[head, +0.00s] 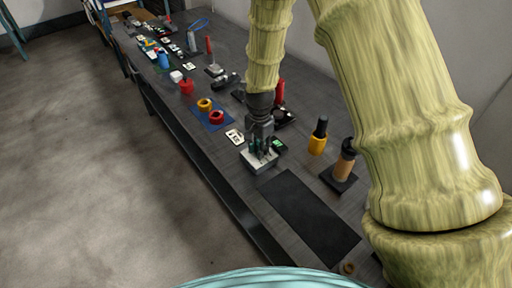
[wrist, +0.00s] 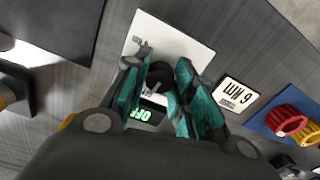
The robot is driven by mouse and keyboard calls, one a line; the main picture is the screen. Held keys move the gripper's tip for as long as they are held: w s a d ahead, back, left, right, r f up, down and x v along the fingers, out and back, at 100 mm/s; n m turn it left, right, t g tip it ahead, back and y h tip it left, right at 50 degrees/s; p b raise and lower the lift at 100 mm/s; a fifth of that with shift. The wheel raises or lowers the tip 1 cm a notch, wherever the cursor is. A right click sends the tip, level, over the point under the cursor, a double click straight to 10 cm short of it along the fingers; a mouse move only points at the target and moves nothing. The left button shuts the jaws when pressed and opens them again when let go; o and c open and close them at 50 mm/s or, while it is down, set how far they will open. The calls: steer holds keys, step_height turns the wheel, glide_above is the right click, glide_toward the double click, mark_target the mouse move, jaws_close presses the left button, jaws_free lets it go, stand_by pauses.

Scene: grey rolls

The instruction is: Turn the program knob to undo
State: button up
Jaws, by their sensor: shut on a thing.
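The program knob (wrist: 159,76) is a dark round knob on a white plate (wrist: 197,52). In the head view the knob is hidden behind the fingers, and its white box (head: 263,168) sits on the bench below my gripper (head: 262,149). In the wrist view my gripper (wrist: 163,68) has its teal fingers on either side of the knob, shut on it. A dark display (wrist: 144,114) beside the plate shows green letters that look like OFF. A white card (wrist: 237,94) appears to read 9 MIN.
A black mat (head: 310,217) lies on the bench in front of the box. A yellow and black bottle (head: 318,138) and a tan cylinder (head: 345,164) stand to the right. Red and yellow rings (head: 216,117) lie on a blue mat to the left. Several tools line the bench beyond.

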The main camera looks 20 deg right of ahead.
steer(key=n, duration=0.2)
steer(key=n+p, duration=0.1)
steer(key=n, duration=0.1)
steer(key=shift+s+f, duration=0.1)
steer(key=shift+s, duration=0.25)
steer(key=shift+f+n, duration=0.1)
steer(key=shift+n, duration=1.8)
steer(key=shift+s, duration=0.1)
steer(key=o, duration=1)
steer(key=shift+o, duration=0.3)
steer(key=shift+d, duration=0.1)
steer(key=shift+w+r+p, duration=0.2)
steer(key=shift+w+p, duration=0.05)
steer(key=shift+p, duration=0.05)
steer(key=shift+w+r, duration=0.1)
steer(key=shift+r, duration=0.45)
step_height(320, 180, up, 11)
